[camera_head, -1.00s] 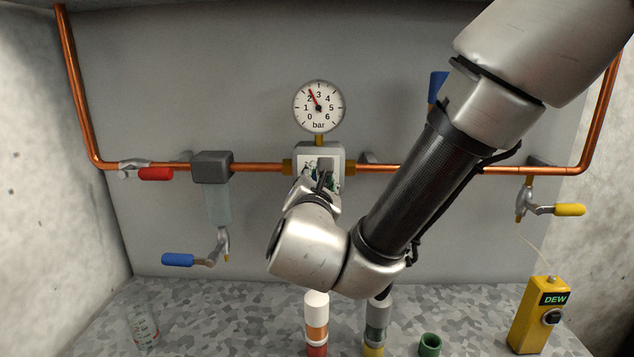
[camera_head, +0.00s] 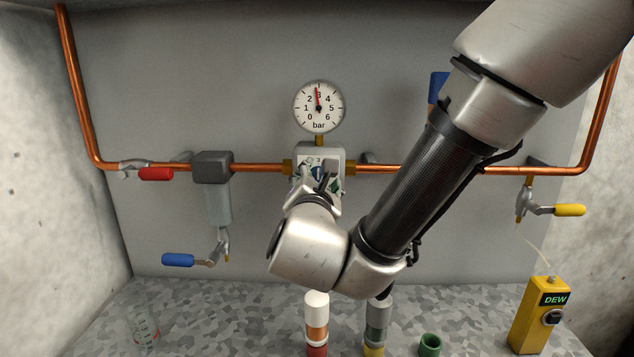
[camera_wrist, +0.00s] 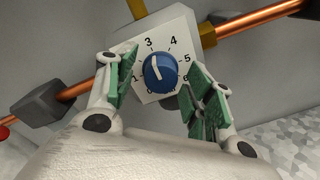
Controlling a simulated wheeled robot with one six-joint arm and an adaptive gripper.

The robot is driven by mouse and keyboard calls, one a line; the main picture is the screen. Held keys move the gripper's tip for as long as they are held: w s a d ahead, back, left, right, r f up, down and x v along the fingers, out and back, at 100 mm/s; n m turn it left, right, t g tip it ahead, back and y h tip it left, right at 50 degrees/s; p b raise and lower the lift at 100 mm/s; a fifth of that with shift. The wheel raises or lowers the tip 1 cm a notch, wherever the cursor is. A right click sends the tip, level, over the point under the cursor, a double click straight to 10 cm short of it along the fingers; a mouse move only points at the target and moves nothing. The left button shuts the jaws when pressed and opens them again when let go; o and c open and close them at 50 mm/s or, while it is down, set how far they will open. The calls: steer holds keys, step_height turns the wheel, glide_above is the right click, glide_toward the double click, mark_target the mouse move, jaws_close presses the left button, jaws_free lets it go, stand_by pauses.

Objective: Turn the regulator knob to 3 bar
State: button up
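The blue regulator knob (camera_wrist: 160,73) sits on the white dial face of the regulator (camera_head: 333,152). Its white mark points up and left, roughly toward the 3. The round pressure gauge (camera_head: 319,106) above has its red needle almost straight up, at or just short of 3. My gripper (camera_wrist: 164,84) is open, with a green-padded finger on each side of the knob and visible gaps between pads and knob. In the head view my gripper (camera_head: 322,186) is in front of the regulator and partly covers it. The dial's 2 is hard to make out.
A copper pipe (camera_head: 258,167) runs along the wall on both sides. A red-handled valve (camera_head: 155,174), a blue-handled drain (camera_head: 178,260) and a yellow-handled valve (camera_head: 569,210) stick out. A yellow DEW meter (camera_head: 538,318) and a green cup (camera_head: 430,345) stand below.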

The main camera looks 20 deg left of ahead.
steer(key=v, duration=1.2)
